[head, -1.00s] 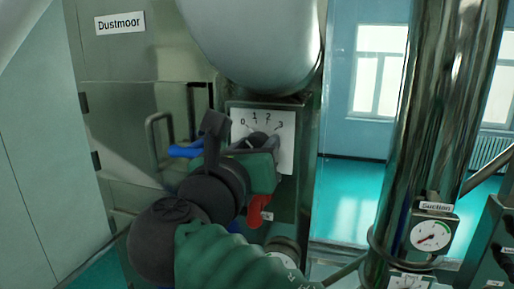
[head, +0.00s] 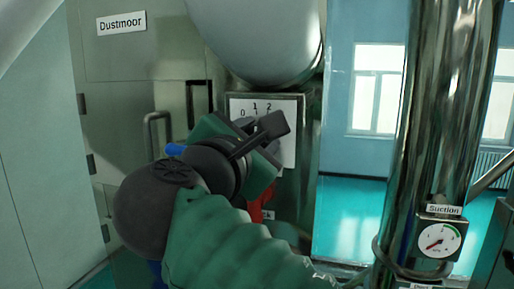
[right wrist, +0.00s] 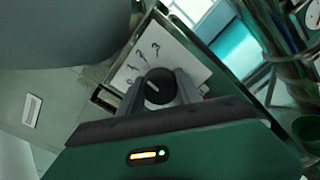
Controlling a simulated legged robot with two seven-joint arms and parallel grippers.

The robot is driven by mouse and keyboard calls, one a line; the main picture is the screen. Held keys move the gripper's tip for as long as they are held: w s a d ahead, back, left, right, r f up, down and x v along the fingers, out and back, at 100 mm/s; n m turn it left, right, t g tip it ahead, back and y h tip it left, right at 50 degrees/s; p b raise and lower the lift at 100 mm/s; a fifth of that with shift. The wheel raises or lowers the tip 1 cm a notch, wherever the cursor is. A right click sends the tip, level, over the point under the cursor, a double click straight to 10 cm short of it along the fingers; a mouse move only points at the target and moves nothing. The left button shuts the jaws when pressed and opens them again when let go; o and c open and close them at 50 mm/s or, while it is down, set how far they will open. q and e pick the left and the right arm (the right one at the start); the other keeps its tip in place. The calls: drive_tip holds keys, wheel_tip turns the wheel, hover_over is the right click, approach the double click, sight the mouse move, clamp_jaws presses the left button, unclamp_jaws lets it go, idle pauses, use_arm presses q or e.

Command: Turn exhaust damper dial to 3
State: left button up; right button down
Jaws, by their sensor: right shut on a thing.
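The exhaust damper dial is a dark round knob (right wrist: 158,88) in front of a white scale plate (head: 287,128) with numbers. In the right wrist view the knob sits between the two grey fingers of my right gripper (right wrist: 160,94), which is shut on it. A short pale mark shows on the knob, but I cannot tell which number it points to. In the head view my right gripper (head: 250,152) and its wrist cover the knob and much of the scale; 0, 1 and 2 partly show above it. My left gripper is not in view.
A large grey cylinder (head: 262,40) hangs just above the dial. A cabinet with a bar handle (head: 150,135) stands to the left. A shiny vertical pipe (head: 435,110) with a Suction gauge (head: 438,239) stands to the right. A red part (head: 256,208) is below my gripper.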

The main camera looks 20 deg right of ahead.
drive_tip(key=m+b, duration=0.2)
drive_tip(key=m, duration=0.2)
drive_tip(key=shift+f+m, duration=0.1)
drive_tip(key=shift+m, duration=0.2)
drive_tip(key=shift+f+m+b, duration=0.1)
drive_tip(key=shift+m+b, duration=0.45)
drive_tip(key=shift+m, duration=0.95)
drive_tip(key=c, duration=1.3)
unclamp_jaws()
drive_tip(key=shift+f, duration=0.1)
drive_tip(key=o, duration=0.5)
drive_tip(key=shift+s, duration=0.2)
drive_tip(key=shift+s+r, duration=0.15)
drive_tip(key=shift+r, duration=0.05)
drive_tip(key=shift+a, duration=0.15)
